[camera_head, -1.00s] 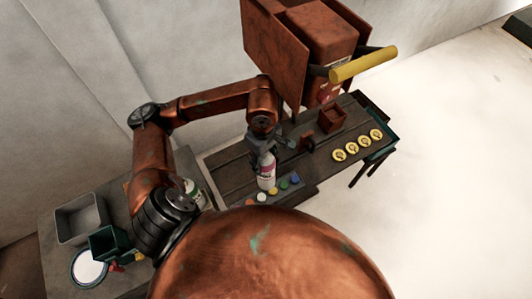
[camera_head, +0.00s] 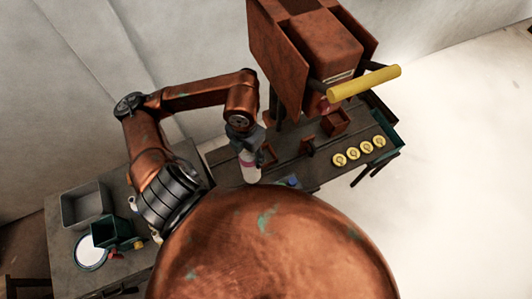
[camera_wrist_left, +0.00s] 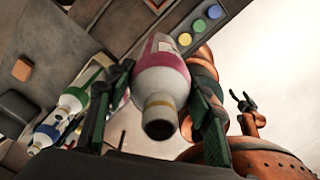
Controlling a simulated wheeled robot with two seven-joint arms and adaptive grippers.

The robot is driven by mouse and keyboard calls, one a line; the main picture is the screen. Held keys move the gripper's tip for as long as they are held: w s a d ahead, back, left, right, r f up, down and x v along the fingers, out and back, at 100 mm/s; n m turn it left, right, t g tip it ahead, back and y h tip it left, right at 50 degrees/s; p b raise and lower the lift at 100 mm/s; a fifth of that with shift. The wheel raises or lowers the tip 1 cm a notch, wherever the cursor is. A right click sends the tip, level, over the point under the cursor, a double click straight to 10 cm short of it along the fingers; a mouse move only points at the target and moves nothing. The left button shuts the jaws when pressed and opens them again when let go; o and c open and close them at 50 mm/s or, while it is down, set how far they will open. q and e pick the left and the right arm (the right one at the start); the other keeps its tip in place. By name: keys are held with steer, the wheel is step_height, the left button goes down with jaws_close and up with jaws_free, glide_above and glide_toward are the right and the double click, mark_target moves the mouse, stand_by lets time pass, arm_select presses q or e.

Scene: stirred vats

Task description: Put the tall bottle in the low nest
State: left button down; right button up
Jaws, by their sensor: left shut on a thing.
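My left gripper (camera_head: 247,150) is shut on a white bottle with a pink band (camera_head: 250,168), held above the dark workbench. In the left wrist view the bottle (camera_wrist_left: 163,75) sits between the two dark fingers, its neck towards the camera. Small red-brown open holders stand on the bench: one at the back (camera_head: 336,122), a smaller one (camera_head: 307,146), and one just right of the bottle (camera_head: 268,153). I cannot tell which is the low nest. A dark claw shape (camera_wrist_left: 242,102) beside copper parts in the left wrist view may be my right gripper; its state is unclear.
A red-brown machine with a yellow bar (camera_head: 364,83) overhangs the bench. Several yellow discs (camera_head: 353,153) lie at its right. Coloured buttons (camera_wrist_left: 199,25) line a panel. Other bottles (camera_wrist_left: 72,100) show in the left wrist view. A grey bin (camera_head: 86,207) stands on the left table.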

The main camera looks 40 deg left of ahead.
arm_select(q)
steer(key=shift+s+a+r+n, duration=0.1)
steer(key=shift+r+n, duration=0.1)
steer(key=shift+n, duration=0.4)
steer(key=shift+a+r+n, duration=0.1)
steer(key=shift+r+n, duration=0.05)
steer(key=shift+n, duration=0.45)
steer(key=shift+w+a+f, duration=0.1)
steer(key=shift+w, duration=0.1)
steer(key=w+a+f+p, duration=0.4)
steer(key=w+f, duration=0.8)
steer(key=w, duration=0.1)
steer(key=shift+f+p, duration=0.3)
steer(key=shift+f, duration=0.1)
arm_select(e)
steer(key=r, duration=0.2)
steer(key=w+r, duration=0.1)
steer(key=r, duration=0.2)
arm_select(q)
steer(key=shift+f, duration=0.15)
arm_select(e)
steer(key=shift+f, duration=0.2)
arm_select(q)
steer(key=c, duration=1)
jaws_free()
steer(key=shift+s, duration=0.1)
steer(key=shift+o, duration=0.2)
